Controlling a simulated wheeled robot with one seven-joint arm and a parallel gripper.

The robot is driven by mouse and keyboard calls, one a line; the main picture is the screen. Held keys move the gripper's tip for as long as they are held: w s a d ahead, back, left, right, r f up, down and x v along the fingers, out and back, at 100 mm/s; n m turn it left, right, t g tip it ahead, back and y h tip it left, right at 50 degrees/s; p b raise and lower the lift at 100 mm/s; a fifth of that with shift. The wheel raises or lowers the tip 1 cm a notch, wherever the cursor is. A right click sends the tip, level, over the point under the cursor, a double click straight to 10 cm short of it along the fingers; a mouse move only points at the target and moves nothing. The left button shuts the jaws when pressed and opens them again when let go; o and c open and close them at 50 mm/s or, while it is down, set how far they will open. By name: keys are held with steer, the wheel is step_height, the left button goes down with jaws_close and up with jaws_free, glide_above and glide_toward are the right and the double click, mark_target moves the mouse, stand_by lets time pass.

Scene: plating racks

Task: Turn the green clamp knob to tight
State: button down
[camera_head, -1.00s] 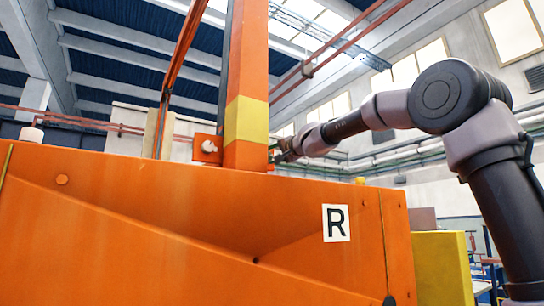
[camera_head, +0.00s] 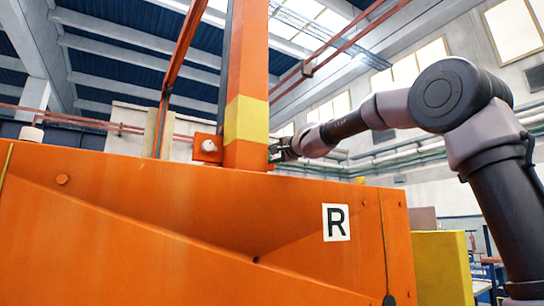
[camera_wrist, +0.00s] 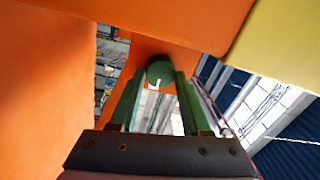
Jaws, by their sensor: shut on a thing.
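The green clamp knob (camera_wrist: 160,73) shows in the wrist view, round, with a white mark on its face near its lower edge. My gripper (camera_wrist: 157,92) has its two green fingers on either side of the knob, and it is shut on it. In the head view my gripper (camera_head: 280,151) is at the right side of the orange post (camera_head: 246,70), just below the top of its yellow band. The knob cannot be made out in the head view. Which setting the white mark stands for cannot be told.
A large orange housing (camera_head: 150,215) with an R label (camera_head: 336,222) fills the lower head view. A bracket with a white knob (camera_head: 208,147) is left of the post. A yellow block (camera_head: 443,268) stands at the right. Orange surfaces lie close around my gripper in the wrist view.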

steer(key=shift+c, duration=1.8)
jaws_free()
steer(key=v, duration=1.1)
steer(key=shift+w+f, duration=0.1)
steer(key=s+d+f+n+g+h, duration=0.1)
steer(key=s+d+f+g+h, duration=0.1)
steer(key=s+d+f, duration=0.5)
steer(key=s+d+f+n+g+h, duration=0.2)
steer(key=s+d+f, duration=0.6)
steer(key=f, duration=0.9)
steer(key=s+d+f+n+g+h, duration=0.1)
steer(key=s+d+f+g+h, duration=0.3)
steer(key=s+d+f, duration=0.4)
steer(key=s+f, duration=0.4)
steer(key=shift+n+h, duration=0.3)
